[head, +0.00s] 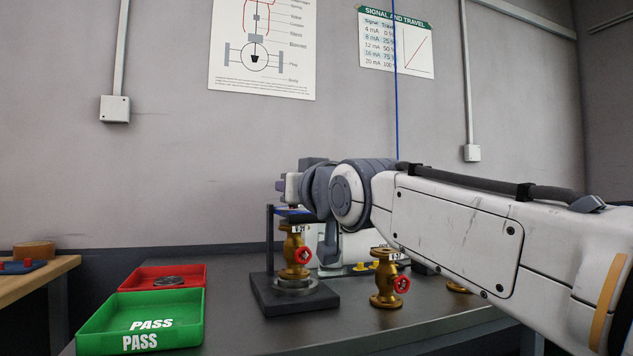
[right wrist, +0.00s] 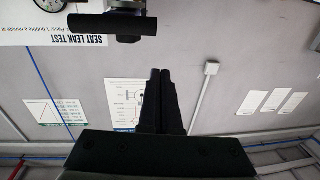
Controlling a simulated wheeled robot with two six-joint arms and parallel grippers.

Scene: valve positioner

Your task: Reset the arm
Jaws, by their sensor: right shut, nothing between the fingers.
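My right arm (head: 470,225) comes in from the right in the head view and reaches over the bench. Its wrist is folded, and the right gripper (head: 283,187) shows small at the far left end, above the valves. In the right wrist view the two dark fingers (right wrist: 160,80) are together with nothing between them, and wall and posters show behind them. A brass valve with a red handwheel (head: 296,252) stands upright on a black stand (head: 296,301) below the gripper. My left gripper is not in view.
A second brass valve (head: 386,280) stands on the grey bench, under my forearm, with another partly hidden behind. A green PASS tray (head: 185,330) and a red tray (head: 197,275) holding a round metal part are at left. A dark bar (right wrist: 112,24) crosses the right wrist view's top.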

